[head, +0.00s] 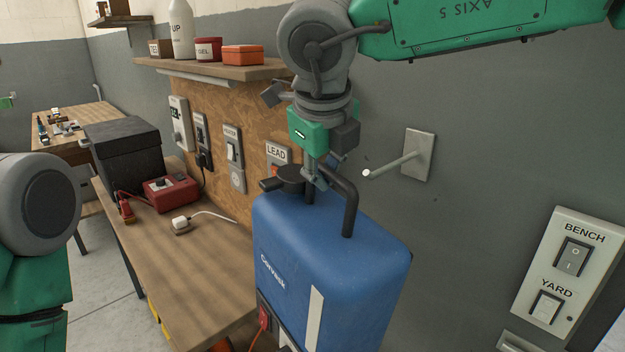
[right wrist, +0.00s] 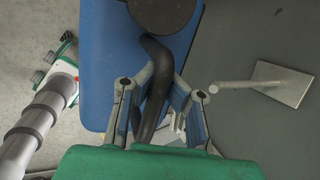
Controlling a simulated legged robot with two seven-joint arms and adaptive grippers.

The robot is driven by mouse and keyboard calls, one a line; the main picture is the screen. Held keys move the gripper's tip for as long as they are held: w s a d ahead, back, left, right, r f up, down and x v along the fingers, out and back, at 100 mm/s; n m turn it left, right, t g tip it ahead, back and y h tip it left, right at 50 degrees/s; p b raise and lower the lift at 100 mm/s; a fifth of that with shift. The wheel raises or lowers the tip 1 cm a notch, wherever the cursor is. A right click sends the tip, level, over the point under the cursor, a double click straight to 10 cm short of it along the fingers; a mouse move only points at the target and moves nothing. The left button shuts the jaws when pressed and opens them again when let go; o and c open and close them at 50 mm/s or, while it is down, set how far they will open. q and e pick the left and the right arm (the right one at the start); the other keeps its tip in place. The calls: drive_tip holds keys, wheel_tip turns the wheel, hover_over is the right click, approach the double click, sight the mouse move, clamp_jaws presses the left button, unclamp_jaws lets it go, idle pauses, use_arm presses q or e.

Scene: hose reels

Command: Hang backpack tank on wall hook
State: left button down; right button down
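The blue backpack tank (head: 330,255) hangs upright with a slight lean in the middle of the head view; its bottom is out of frame. On its top are a dark cap and a black bent handle (head: 350,210). My right gripper (head: 316,180) is shut on this handle; the right wrist view shows the handle (right wrist: 158,85) between the fingers (right wrist: 162,92). The wall hook (head: 398,164), a pale peg on a square plate, is right of the handle and apart from it. It also shows in the right wrist view (right wrist: 240,87).
A wooden bench (head: 205,265) with a red box (head: 170,193) and a black case (head: 125,155) is at left. A shelf (head: 215,70) with bottles and tins is above. A BENCH/YARD switch panel (head: 565,270) is at right. Wall around the hook is bare.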

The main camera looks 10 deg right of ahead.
drive_tip(key=shift+w+d+r, duration=0.1)
drive_tip(key=shift+w+d, duration=0.2)
drive_tip(key=shift+d, duration=0.1)
drive_tip(key=shift+w+d+b, duration=0.25)
drive_tip(key=shift+w+b, duration=0.05)
drive_tip(key=shift+w, duration=0.35)
drive_tip(key=shift+w+d, duration=0.4)
drive_tip(key=shift+d, duration=0.3)
drive_tip(key=shift+w+d, duration=0.35)
drive_tip(key=shift+d, duration=0.35)
drive_tip(key=shift+w+d+b, duration=0.4)
drive_tip(key=shift+w+d, duration=0.1)
drive_tip(key=shift+w, duration=0.1)
drive_tip(key=w+d, duration=0.1)
drive_tip(key=w+d+f, duration=0.1)
drive_tip(key=d, duration=0.1)
drive_tip(key=w+d+f, duration=0.1)
drive_tip(key=shift+w+d+f+b, duration=0.1)
drive_tip(key=shift+d+f+b, duration=0.05)
drive_tip(key=shift+d+b, duration=0.15)
drive_tip(key=shift+f, duration=0.15)
drive_tip(key=c, duration=1.7)
unclamp_jaws()
